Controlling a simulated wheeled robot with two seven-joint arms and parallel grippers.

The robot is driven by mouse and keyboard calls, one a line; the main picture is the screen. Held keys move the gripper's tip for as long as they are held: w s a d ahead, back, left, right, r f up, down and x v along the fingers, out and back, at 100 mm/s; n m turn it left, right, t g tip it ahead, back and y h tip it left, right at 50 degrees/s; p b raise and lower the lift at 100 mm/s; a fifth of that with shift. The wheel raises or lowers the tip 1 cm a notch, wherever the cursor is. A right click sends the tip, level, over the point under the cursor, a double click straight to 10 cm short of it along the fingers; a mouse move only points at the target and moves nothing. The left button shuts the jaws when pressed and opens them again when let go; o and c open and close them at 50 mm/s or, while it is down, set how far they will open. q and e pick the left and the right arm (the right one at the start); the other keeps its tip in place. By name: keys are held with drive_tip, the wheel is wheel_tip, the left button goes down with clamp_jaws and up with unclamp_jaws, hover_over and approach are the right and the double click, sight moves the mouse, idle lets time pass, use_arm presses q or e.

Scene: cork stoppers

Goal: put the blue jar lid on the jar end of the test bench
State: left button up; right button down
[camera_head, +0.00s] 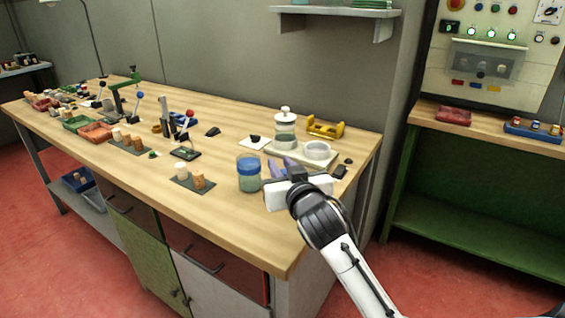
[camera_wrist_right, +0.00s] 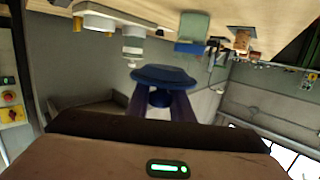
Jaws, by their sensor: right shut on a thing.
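My right gripper (camera_head: 283,168) is over the right end of the bench top, just in front of the test bench (camera_head: 328,160). In the right wrist view, which is upside down, its fingers (camera_wrist_right: 162,100) are shut on a dark blue disc with a knob, the blue jar lid (camera_wrist_right: 163,75). The lid is held clear of the test bench. The test bench has a wide pale round jar end (camera_head: 317,148) on the right and a white-topped bottle shape (camera_head: 285,128) at its back left. The head view mostly hides the lid behind my gripper. My left gripper is not in view.
A glass jar with a blue top band (camera_head: 249,174) stands close left of my right gripper. A yellow holder (camera_head: 325,127) is behind the test bench. A dark mat with corks (camera_head: 193,185) lies further left. Small dark objects (camera_head: 340,171) lie to the right.

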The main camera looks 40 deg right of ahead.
wheel_tip(320, 180, down, 10)
drive_tip(key=shift+w+d+r+b, duration=0.15)
drive_tip(key=shift+r+b, duration=0.05)
drive_tip(key=shift+b, duration=0.6)
drive_tip(key=shift+f, duration=0.15)
drive_tip(key=c, duration=1.6)
unclamp_jaws()
drive_tip(key=shift+o, duration=0.2)
drive_tip(key=shift+r, duration=0.2)
drive_tip(key=v, duration=1.2)
